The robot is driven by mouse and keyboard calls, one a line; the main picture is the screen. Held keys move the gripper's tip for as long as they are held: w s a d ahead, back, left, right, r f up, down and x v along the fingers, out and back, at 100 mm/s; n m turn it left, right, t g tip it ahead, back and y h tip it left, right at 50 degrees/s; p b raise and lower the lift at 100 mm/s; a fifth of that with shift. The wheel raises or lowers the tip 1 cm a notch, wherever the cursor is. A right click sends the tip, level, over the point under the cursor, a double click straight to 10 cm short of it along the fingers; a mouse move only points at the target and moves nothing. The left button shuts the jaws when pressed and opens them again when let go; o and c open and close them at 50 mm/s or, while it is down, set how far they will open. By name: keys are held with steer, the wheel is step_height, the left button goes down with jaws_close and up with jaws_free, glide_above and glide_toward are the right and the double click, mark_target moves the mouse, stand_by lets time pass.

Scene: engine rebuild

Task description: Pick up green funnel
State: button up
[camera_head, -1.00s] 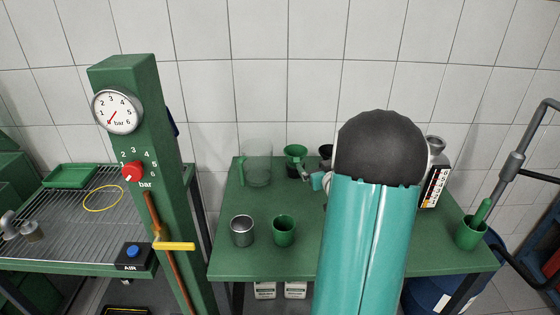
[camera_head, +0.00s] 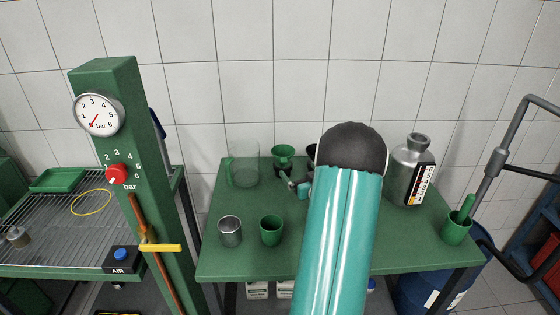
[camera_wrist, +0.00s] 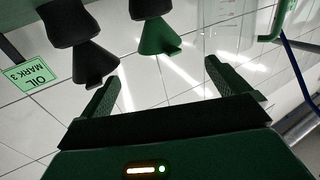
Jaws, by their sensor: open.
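The green funnel (camera_head: 283,151) stands wide end up at the back of the green table, left of my arm. In the wrist view the green funnel (camera_wrist: 159,38) shows at top centre, its flared end toward my fingers. My gripper (camera_wrist: 166,88) is open, with nothing between its two fingers. The funnel lies ahead of the gap, apart from both fingertips. In the head view my gripper (camera_head: 286,178) is small, just in front of the funnel and partly hidden by my arm. What supports the funnel's lower end is not clear.
A black funnel (camera_wrist: 93,62) stands close beside the green one, near an oil label (camera_wrist: 33,72). A clear jug (camera_head: 243,165) is on the other side. A metal cup (camera_head: 230,231) and green cup (camera_head: 271,230) stand in front. A grey canister (camera_head: 411,160) is at right.

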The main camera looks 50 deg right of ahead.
mark_target(288, 158)
steer(key=x, duration=0.6)
steer(key=shift+w+d, duration=0.25)
steer(key=shift+w, duration=0.1)
steer(key=shift+x, duration=2.65)
steer(key=shift+d+r, duration=0.1)
steer(key=shift+r, duration=0.05)
steer(key=c, duration=0.9)
